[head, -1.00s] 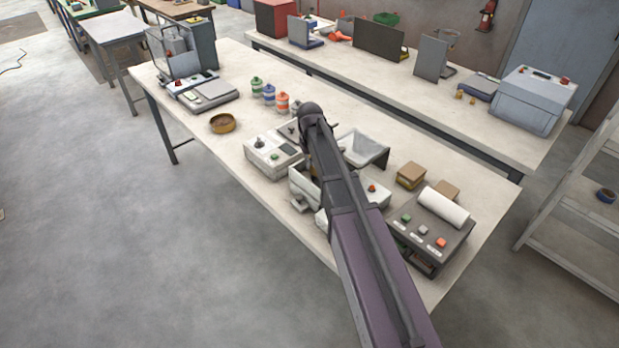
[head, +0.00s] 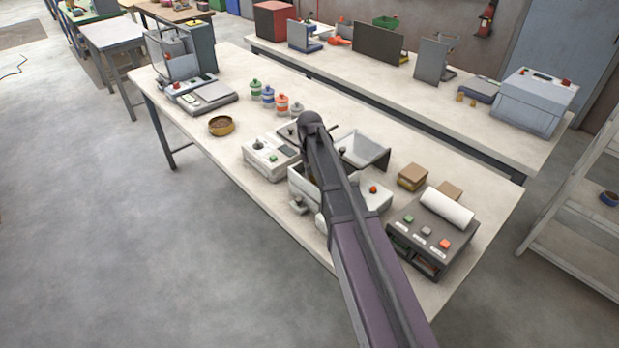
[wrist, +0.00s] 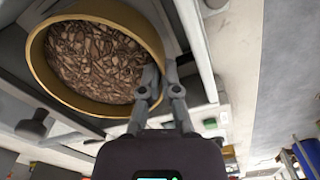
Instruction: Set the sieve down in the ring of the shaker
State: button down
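A brass-coloured round sieve (wrist: 150,25) full of brown chips fills the upper left of the wrist view. My gripper (wrist: 156,78) has its two fingers close together at the near wall of the sieve and looks shut on it. The sieve looks about level, over or in front of a grey, pale-edged surface. In the head view my arm hides my gripper and most of what lies below it. The shaker's ring cannot be made out in either view; whether the sieve touches anything beneath it cannot be told.
A similar yellow-brown dish (head: 221,126) stands on the bench (head: 215,158). A white control box (head: 272,158), a pale scoop-shaped tray (head: 364,150) and cardboard boxes (head: 412,176) crowd around my arm. A dark console with buttons (head: 430,235) is at right.

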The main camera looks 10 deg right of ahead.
jog(key=shift+f, duration=0.4)
jog(key=shift+f+b, duration=0.1)
jog(key=shift+b, duration=0.2)
jog(key=c, duration=1.3)
grip_release()
jog(key=o, duration=0.5)
notch_tip(320, 180, up, 12)
jog(key=p, duration=1.2)
